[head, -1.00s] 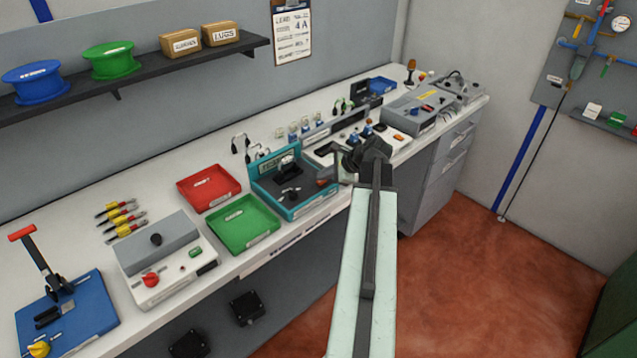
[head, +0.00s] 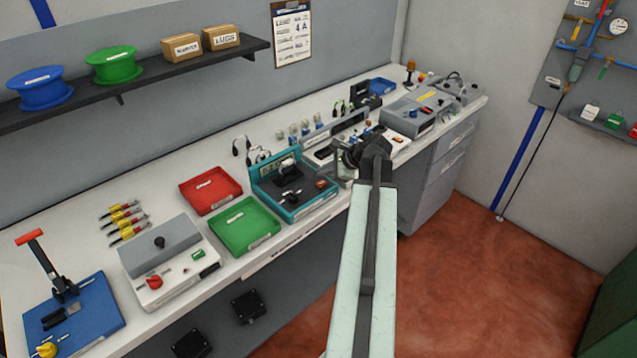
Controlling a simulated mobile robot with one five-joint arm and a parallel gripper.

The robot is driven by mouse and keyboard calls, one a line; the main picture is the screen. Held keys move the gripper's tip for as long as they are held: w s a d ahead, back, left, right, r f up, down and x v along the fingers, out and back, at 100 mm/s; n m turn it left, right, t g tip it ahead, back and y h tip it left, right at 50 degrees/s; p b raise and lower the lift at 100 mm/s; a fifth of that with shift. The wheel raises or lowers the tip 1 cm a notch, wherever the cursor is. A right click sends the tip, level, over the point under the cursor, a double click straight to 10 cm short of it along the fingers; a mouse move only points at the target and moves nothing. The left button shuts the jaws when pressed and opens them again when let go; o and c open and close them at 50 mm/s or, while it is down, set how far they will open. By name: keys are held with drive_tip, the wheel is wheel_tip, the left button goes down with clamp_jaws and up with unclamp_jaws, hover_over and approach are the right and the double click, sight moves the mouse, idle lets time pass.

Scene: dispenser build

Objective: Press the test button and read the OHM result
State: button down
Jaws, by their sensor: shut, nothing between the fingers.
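A teal-framed fixture (head: 259,193) stands on the bench left of my gripper. It has a dark bed with black clamp parts and a small orange-red button (head: 321,184) at its right front. Small markings on its back panel are too small to read. I cannot make out an OHM reading or a label that names the test button. My gripper (head: 346,160) is shut and empty, above the bench to the right of the fixture and apart from the orange-red button. My own arm hides part of the bench behind it.
A grey box (head: 160,244) with a red knob, a green tray (head: 262,240) and a red tray (head: 226,198) stand to the left. A blue lever press (head: 100,318) is at the far left. Grey equipment (head: 405,120) fills the right end. The floor at right is clear.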

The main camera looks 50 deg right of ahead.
sight(324, 184)
wheel_tip(324, 184, up, 4)
drive_tip(key=p, duration=0.3)
drive_tip(key=shift+r, duration=0.1)
idle(0.4)
drive_tip(key=shift+s+f, duration=0.1)
drive_tip(key=shift+f, duration=0.1)
